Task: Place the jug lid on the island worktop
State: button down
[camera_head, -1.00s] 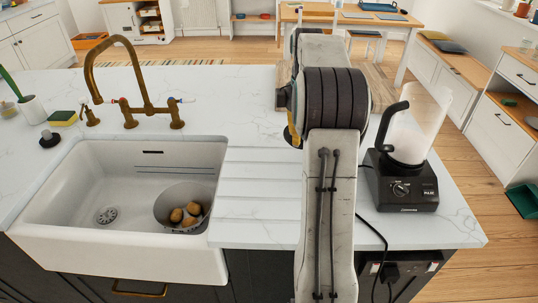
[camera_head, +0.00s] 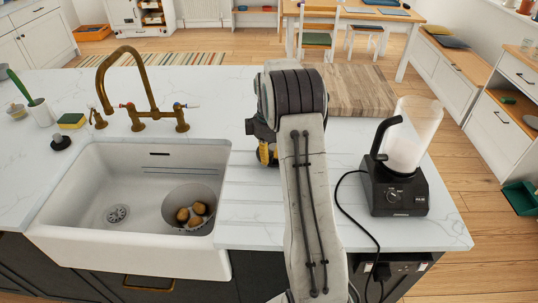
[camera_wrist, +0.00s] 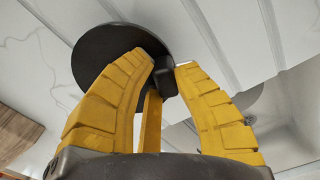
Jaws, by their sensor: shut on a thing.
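The jug lid (camera_wrist: 100,60) is a dark round disc with a black knob. It shows in the wrist view, with the grooved white worktop behind it. My gripper (camera_wrist: 166,70) has its yellow fingers shut on the knob. In the head view a bit of yellow finger shows beside my arm, and the lid is hidden there. The island worktop (camera_head: 340,148) is white and marbled, with drainer grooves right of the sink. I cannot tell how far the lid is above it.
A white sink (camera_head: 105,195) with a metal colander (camera_head: 174,218) and brass tap (camera_head: 143,85) is on the left. A blender (camera_head: 396,178) stands on the right, its cable crossing the worktop. A wooden board (camera_head: 350,88) lies behind my arm. A sponge (camera_head: 71,120) is far left.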

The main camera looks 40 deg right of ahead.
jog(key=shift+f+p, duration=0.75)
jog(key=shift+p, duration=0.15)
jog(key=shift+f, duration=0.3)
jog(key=shift+f, duration=0.2)
jog(key=c, duration=1.1)
grip_release()
jog(key=shift+r, duration=0.1)
